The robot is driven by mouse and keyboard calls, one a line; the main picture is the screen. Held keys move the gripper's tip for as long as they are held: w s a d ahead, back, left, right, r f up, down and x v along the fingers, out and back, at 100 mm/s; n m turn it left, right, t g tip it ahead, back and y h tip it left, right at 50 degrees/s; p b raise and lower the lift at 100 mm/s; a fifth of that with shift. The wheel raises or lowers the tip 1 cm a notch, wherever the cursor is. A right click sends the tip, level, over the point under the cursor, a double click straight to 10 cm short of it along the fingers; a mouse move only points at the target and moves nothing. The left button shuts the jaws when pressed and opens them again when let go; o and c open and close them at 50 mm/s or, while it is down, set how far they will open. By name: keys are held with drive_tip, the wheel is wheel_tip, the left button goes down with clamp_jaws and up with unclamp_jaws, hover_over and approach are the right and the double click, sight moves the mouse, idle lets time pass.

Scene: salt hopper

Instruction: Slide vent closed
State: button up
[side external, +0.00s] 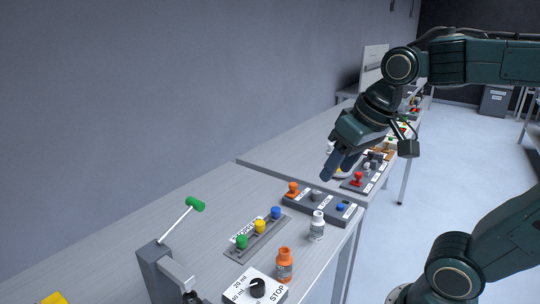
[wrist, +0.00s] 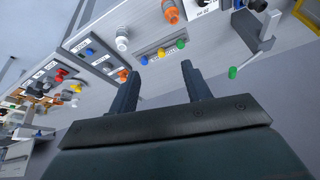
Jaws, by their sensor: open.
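No part is legibly marked as the vent, so I cannot tell which one it is. A grey strip (side external: 262,237) with a label carries a green knob (side external: 241,242), a yellow knob (side external: 260,226) and a blue knob (side external: 275,212); the strip also shows in the wrist view (wrist: 146,53). A dark panel (side external: 330,216) beside it has an orange knob (side external: 292,188), a grey knob (side external: 317,195) and a blue button (side external: 340,207). My gripper (side external: 332,166) is open and empty, above the bench and apart from these controls; its two fingers show in the wrist view (wrist: 158,74).
A green-handled lever (side external: 175,222) rises at the left. A dial box (side external: 258,288) marked STOP is at the front. Another panel with a red knob (side external: 357,179) lies behind my gripper.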

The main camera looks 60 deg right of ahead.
drive_tip(key=w+d+r+m+g, duration=0.15)
drive_tip(key=w+d+m, duration=0.3)
drive_tip(key=w, duration=0.45)
drive_tip(key=m+g, duration=0.3)
drive_tip(key=m, duration=0.8)
hover_over(293, 183)
wheel_tip(293, 183, down, 11)
drive_tip(key=shift+s, duration=0.1)
drive_tip(key=shift+a+f, duration=0.1)
drive_tip(key=shift+f, duration=0.1)
wheel_tip(293, 183, down, 14)
drive_tip(key=shift+r, duration=0.25)
clamp_jaws()
